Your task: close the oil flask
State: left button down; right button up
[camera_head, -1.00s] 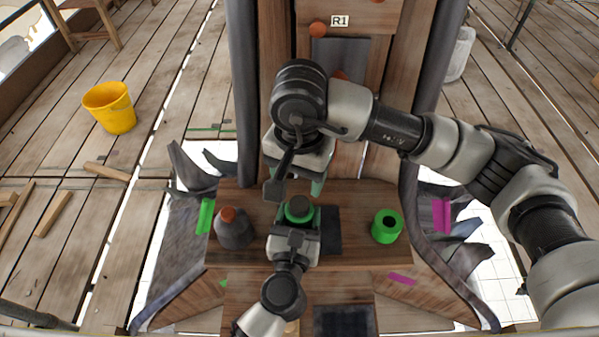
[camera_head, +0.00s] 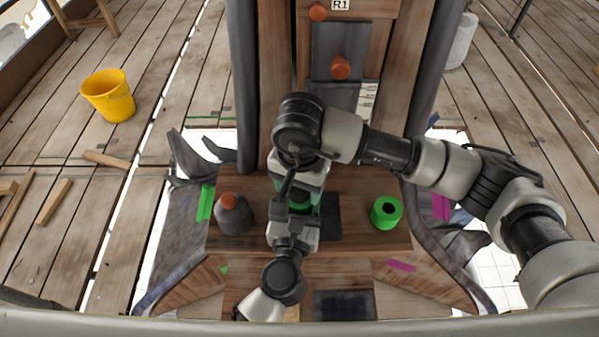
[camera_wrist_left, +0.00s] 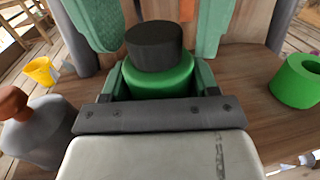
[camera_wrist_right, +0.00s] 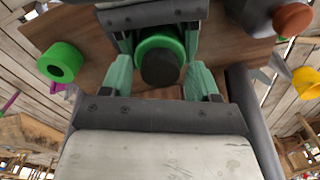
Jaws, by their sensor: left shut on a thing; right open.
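The green flask (camera_wrist_left: 160,84) stands on the wooden ledge, with a dark round cap (camera_wrist_left: 153,46) on its top. I cannot tell how tightly the cap sits. My left gripper (camera_head: 298,218) is shut on the green body from the near side. My right gripper (camera_wrist_right: 160,76) is open above the flask. Its teal fingers are spread to either side of the cap in the right wrist view (camera_wrist_right: 160,68), with no contact visible. In the head view my right wrist hides most of the flask and the cap.
A grey bottle with an orange top (camera_head: 234,214) stands left of the flask. A green hollow cylinder (camera_head: 386,212) stands to the right on the ledge (camera_head: 350,238). The upright wooden panel with orange knobs (camera_head: 340,68) rises behind. A yellow bucket (camera_head: 108,95) is on the floor.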

jog(key=shift+f, duration=0.25)
jog(key=c, duration=0.9)
jog(key=m, duration=0.6)
jog(key=shift+m, duration=0.3)
jog(key=shift+c, duration=0.2)
jog(key=m, duration=0.8)
jog(key=shift+m, duration=0.4)
jog(key=o, duration=1)
